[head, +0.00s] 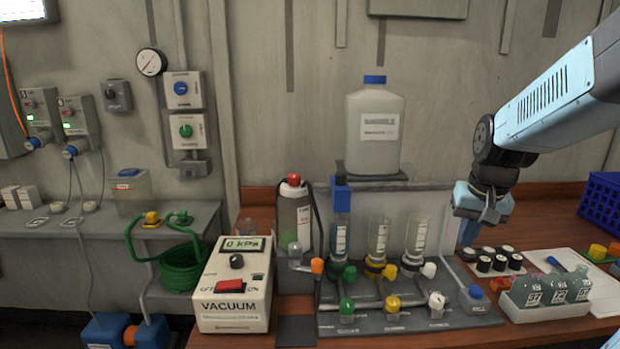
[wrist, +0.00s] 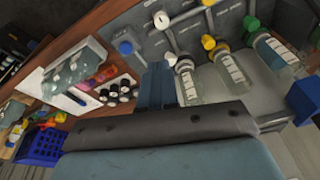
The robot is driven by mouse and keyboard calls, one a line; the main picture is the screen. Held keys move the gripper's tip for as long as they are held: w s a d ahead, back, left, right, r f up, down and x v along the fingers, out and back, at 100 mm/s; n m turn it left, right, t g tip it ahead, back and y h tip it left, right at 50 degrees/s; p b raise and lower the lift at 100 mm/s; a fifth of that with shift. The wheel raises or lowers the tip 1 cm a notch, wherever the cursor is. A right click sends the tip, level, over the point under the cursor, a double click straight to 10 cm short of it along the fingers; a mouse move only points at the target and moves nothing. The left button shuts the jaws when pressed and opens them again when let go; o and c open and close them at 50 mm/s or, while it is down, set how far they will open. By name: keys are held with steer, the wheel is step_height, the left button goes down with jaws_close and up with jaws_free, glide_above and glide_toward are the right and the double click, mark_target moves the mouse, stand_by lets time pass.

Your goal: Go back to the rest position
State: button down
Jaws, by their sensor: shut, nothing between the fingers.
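My gripper (head: 468,234) hangs from my light blue arm at the right of the head view, with its blue fingers pointing down. The fingers are together with nothing between them. They are above and behind the rack of small black-sided vials (head: 492,260), and to the right of the glass columns. In the wrist view my gripper (wrist: 158,85) shows as blue fingers near the middle, over the bench edge of the manifold. Whether the fingertips touch anything cannot be told.
A manifold (head: 400,318) with coloured valves and three columns stands centre. A large jug (head: 375,130) sits on a shelf. A white bottle tray (head: 545,308) and blue crate (head: 603,200) stand right.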

steer(key=s+a+r+n+t, duration=0.3)
steer(key=s+a+r, duration=0.3)
steer(key=s, duration=0.5)
steer(key=shift+s+a+r, duration=0.2)
steer(key=shift+a, duration=0.85)
